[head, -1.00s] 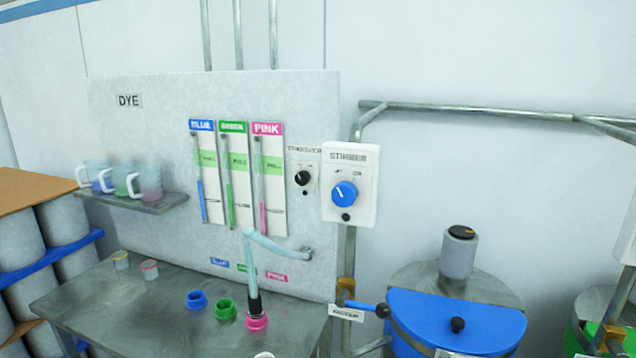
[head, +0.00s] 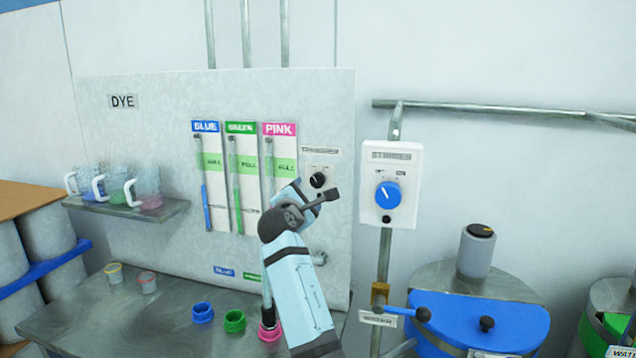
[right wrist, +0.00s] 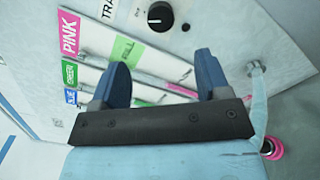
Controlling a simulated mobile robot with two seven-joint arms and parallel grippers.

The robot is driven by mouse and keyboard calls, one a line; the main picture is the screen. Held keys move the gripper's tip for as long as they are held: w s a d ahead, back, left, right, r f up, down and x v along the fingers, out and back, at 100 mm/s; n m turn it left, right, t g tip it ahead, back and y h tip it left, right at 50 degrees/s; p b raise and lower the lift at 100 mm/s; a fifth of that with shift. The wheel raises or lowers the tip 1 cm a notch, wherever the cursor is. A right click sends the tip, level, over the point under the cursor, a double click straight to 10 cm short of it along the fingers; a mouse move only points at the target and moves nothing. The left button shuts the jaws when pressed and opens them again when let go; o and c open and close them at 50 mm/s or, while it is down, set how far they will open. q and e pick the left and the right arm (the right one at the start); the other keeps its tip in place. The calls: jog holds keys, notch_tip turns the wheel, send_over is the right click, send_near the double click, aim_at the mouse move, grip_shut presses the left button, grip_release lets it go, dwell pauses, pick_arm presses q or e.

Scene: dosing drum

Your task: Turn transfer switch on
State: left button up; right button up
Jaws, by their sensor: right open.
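The transfer switch (head: 318,180) is a small black round knob with a white mark, on the grey panel under a transfer label. Its mark seems to point up and left, but it is small. The knob also shows at the top of the right wrist view (right wrist: 160,16). My right gripper (head: 315,194) is just in front of and below the knob in the head view. In the right wrist view its two blue fingers (right wrist: 162,70) are spread and empty, with the knob beyond their tips. My left gripper is not in view.
Blue, green and pink gauges (head: 238,178) stand left of the knob. A white stirrer box with a blue knob (head: 388,195) is close on the right. A shelf with cups (head: 125,206) is at left. A blue-lidded drum (head: 475,315) stands lower right.

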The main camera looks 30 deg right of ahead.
aim_at(317, 181)
jog(key=p+x, duration=0.2)
jog(key=x, duration=0.9)
jog(key=shift+w, duration=0.15)
jog(key=shift+w+d+f, duration=0.1)
jog(key=shift+w+d, duration=0.35)
jog(key=shift+d, duration=0.1)
jog(key=c, duration=0.9)
jog(key=shift+c, duration=0.2)
